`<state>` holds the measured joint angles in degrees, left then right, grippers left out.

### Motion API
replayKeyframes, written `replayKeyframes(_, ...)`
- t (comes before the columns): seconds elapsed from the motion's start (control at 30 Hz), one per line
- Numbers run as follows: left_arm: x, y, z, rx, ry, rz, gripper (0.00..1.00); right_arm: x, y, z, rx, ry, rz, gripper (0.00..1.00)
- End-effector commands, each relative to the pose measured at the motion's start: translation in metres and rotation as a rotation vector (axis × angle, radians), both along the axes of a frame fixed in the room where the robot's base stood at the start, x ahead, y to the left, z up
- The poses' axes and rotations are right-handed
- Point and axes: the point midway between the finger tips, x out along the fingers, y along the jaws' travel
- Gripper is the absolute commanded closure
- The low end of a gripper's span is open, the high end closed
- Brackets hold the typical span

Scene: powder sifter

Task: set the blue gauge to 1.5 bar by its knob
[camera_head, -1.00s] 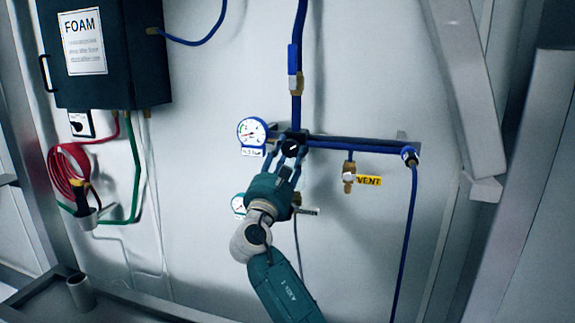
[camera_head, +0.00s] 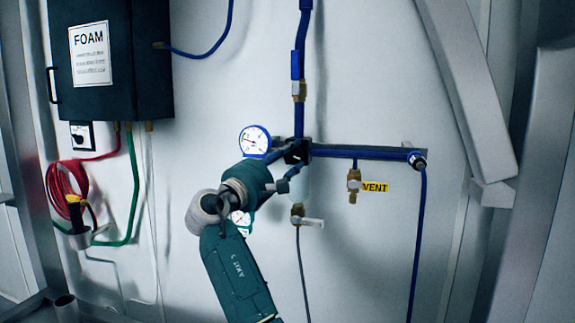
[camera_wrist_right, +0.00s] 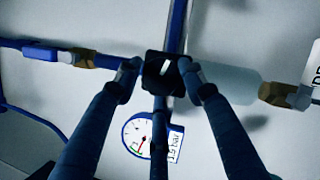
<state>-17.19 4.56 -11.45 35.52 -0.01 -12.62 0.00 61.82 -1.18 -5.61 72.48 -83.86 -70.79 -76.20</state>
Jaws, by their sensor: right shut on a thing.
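The blue-rimmed gauge (camera_head: 255,141) hangs on the wall panel, left of the pipe junction. In the wrist view the gauge (camera_wrist_right: 139,134) has a red needle and a "1.5 bar" label (camera_wrist_right: 174,146) beside it; the exact reading is too small to tell. The black knob (camera_wrist_right: 163,70) has a white mark and sits at the junction. My right gripper (camera_wrist_right: 161,78) is shut on the knob, a finger on each side. In the head view, the gripper (camera_head: 289,163) reaches the junction from the lower left. My left gripper is not in view.
A second gauge (camera_head: 240,219) is partly hidden behind my arm. Brass valves hang below, one beside a yellow VENT label (camera_head: 375,187). A blue pipe (camera_head: 365,153) runs right. A FOAM box (camera_head: 110,60) and red hose (camera_head: 65,185) are left.

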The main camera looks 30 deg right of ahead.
Motion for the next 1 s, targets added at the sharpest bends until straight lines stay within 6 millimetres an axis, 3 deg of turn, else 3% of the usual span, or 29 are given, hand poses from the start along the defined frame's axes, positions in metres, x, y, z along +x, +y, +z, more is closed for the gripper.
replayKeyframes(0.33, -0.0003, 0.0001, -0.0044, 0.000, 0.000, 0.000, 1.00, -0.0016, -0.0016, -0.0018, 0.116, -0.128, -0.008, 0.86)
replayKeyframes(0.97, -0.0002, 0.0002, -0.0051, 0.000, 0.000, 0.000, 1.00, -0.0004, -0.0018, -0.0055, 0.145, -0.153, -0.007, 0.86)
replayKeyframes(1.0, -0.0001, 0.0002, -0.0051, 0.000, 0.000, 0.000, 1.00, -0.0003, -0.0018, -0.0057, 0.145, -0.153, -0.007, 0.52)
